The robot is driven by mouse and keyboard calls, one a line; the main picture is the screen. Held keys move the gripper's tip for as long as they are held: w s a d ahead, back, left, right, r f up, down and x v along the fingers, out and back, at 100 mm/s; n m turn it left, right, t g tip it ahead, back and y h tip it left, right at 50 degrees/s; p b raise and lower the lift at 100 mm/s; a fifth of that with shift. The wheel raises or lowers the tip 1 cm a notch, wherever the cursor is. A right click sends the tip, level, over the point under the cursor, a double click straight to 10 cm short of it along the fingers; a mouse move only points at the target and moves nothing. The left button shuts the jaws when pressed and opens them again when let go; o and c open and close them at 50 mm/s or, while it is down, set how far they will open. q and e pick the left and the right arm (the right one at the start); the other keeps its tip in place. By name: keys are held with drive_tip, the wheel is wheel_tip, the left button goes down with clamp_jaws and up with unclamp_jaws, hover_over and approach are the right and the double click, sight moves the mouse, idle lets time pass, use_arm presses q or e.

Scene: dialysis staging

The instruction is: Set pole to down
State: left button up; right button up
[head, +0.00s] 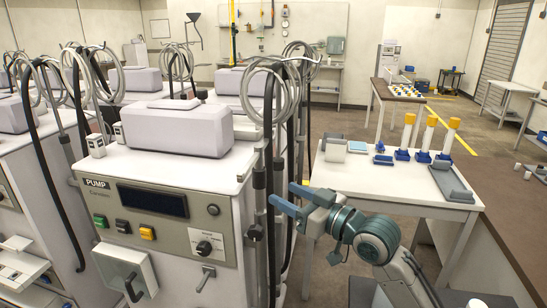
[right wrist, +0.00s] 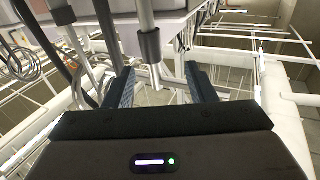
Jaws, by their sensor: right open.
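A grey metal pole (head: 269,135) stands at the right side of the nearest pump machine (head: 165,205), with a black collar (head: 259,179) partway up and coiled tubing at its top. My right gripper (head: 282,194) is just right of the pole, with blue fingers pointing left toward it. In the right wrist view my right gripper (right wrist: 160,74) is open and empty. There a pole with a dark collar (right wrist: 149,45) shows ahead, between the two fingers in the picture; I cannot tell whether they touch it. My left gripper is not in view.
Black hoses hang close around the pole. More machines stand at left and behind. A white table (head: 395,178) at right holds yellow-capped bottles (head: 430,133), blue trays and a grey tray (head: 450,183). A brown counter (head: 510,215) runs along the right. Floor shows between machine and table.

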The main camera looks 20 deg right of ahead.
sight(264, 177)
drive_tip(key=shift+h, duration=0.3)
drive_tip(key=p+x, duration=0.1)
drive_tip(key=x, duration=0.2)
drive_tip(key=p+x, duration=0.1)
drive_tip(key=x, duration=0.2)
drive_tip(key=d+r+p+x, duration=0.1)
drive_tip(key=p+x, duration=0.1)
drive_tip(key=x, duration=0.1)
drive_tip(key=shift+w, duration=0.25)
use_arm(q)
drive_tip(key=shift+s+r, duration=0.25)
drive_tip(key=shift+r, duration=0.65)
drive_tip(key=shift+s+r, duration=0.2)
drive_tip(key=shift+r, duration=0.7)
use_arm(e)
drive_tip(key=shift+w+a+f, duration=0.15)
drive_tip(key=shift+w+a, duration=0.15)
drive_tip(key=shift+w, duration=0.35)
drive_tip(key=shift+c, duration=0.2)
